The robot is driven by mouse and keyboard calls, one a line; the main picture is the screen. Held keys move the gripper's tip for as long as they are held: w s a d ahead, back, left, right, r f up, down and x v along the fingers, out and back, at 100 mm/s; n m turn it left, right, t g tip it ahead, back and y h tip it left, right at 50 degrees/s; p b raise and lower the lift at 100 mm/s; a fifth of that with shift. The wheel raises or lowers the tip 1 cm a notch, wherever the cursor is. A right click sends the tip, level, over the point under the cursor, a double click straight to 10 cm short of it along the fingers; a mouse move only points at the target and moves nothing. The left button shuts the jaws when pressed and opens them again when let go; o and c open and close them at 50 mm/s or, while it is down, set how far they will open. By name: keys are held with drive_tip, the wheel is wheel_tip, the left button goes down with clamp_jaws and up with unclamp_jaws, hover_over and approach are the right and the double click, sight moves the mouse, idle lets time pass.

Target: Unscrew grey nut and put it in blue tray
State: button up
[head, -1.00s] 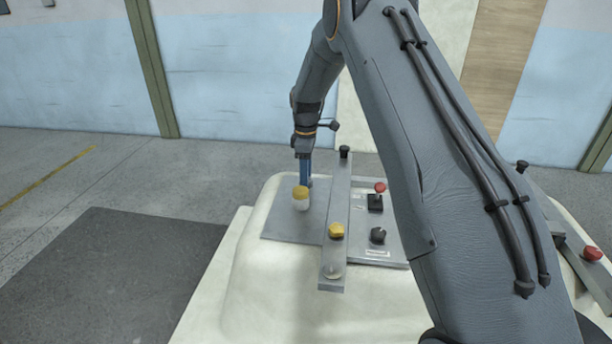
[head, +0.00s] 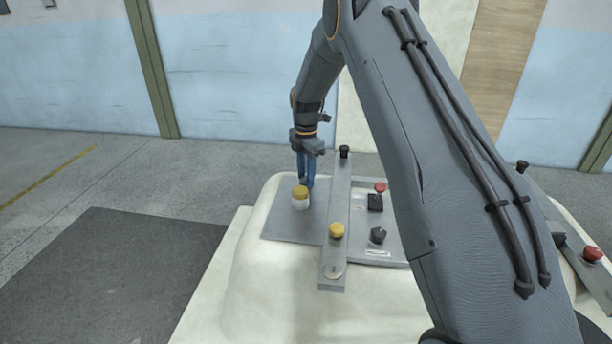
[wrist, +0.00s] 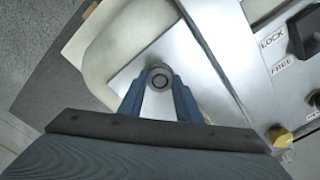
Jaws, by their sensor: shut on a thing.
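My gripper (head: 308,186) points down at the metal plate (head: 284,222) on the cream shell, at the far end of the plate. In the wrist view its two blue fingers (wrist: 159,88) are closed on either side of the small round grey nut (wrist: 159,70), which has a dark ring in its middle. The nut is hard to make out in the head view, low between the fingertips. I cannot tell how far it is along its thread. No blue tray shows in either view.
A white cylinder with a yellow top (head: 300,200) stands just in front of my fingers. A raised metal bar (head: 336,255) with a yellow knob (head: 336,230) runs to their right. Beyond it are a black knob (head: 378,235) and a red-topped switch (head: 380,187). Grey floor lies left.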

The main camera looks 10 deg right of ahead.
drive_tip(key=n, duration=0.4)
drive_tip(key=shift+n, duration=0.4)
drive_tip(key=o, duration=1.2)
drive_tip(key=shift+c, duration=0.7)
drive_tip(key=m, duration=0.9)
drive_tip(key=shift+m, duration=0.4)
drive_tip(key=m, duration=0.3)
drive_tip(key=shift+m, duration=0.3)
